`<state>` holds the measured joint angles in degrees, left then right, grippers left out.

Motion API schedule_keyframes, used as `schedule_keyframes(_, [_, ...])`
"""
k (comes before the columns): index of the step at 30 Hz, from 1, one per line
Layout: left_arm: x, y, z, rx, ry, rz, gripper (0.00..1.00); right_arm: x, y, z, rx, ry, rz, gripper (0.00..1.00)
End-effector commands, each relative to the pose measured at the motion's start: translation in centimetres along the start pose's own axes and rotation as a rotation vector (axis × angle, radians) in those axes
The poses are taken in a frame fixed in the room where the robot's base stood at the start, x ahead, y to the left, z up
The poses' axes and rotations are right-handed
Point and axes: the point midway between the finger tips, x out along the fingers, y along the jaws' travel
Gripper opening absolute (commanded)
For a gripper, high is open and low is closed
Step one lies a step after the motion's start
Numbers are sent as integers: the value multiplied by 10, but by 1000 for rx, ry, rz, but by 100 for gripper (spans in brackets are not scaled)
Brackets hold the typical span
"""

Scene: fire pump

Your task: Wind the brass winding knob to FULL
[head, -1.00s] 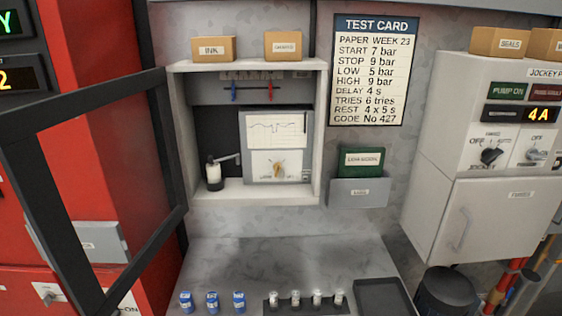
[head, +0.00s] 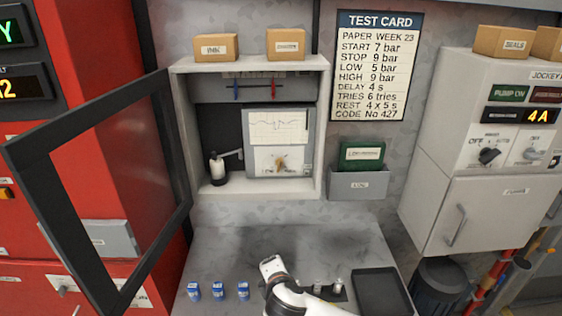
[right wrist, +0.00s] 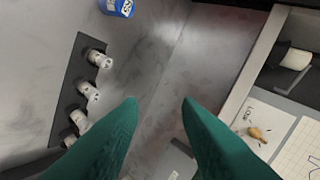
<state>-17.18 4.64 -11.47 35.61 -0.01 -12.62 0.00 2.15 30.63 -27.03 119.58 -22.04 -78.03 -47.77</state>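The brass winding knob (head: 281,163) sits on the lower face of the chart recorder (head: 308,140) inside the open white wall cabinet (head: 320,125). It also shows in the right wrist view (right wrist: 258,134), near the right edge, on a white panel with small lettering. My right gripper (right wrist: 160,101) has two green fingers spread apart with nothing between them. It is over the grey bench, to the left of the knob in that view and apart from it. In the head view my right arm rises from the bottom middle, below the cabinet. My left gripper is not in view.
The black-framed cabinet door (head: 160,180) stands open at left. Blue canisters (head: 218,290), small vials (right wrist: 88,90) and a dark tray (head: 380,293) lie on the bench. The upper bench is clear.

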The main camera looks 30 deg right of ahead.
Motion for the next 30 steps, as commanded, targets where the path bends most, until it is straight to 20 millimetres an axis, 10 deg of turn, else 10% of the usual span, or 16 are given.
schedule_keyframes(3, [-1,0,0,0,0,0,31,22,-72,-36,-357,161,-185,31])
schedule_keyframes(9, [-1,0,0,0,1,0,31,38,-150,-85,-781,420,-323,31])
schedule_keyframes(30, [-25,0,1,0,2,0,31,114,-212,-122,-888,494,-337,31])
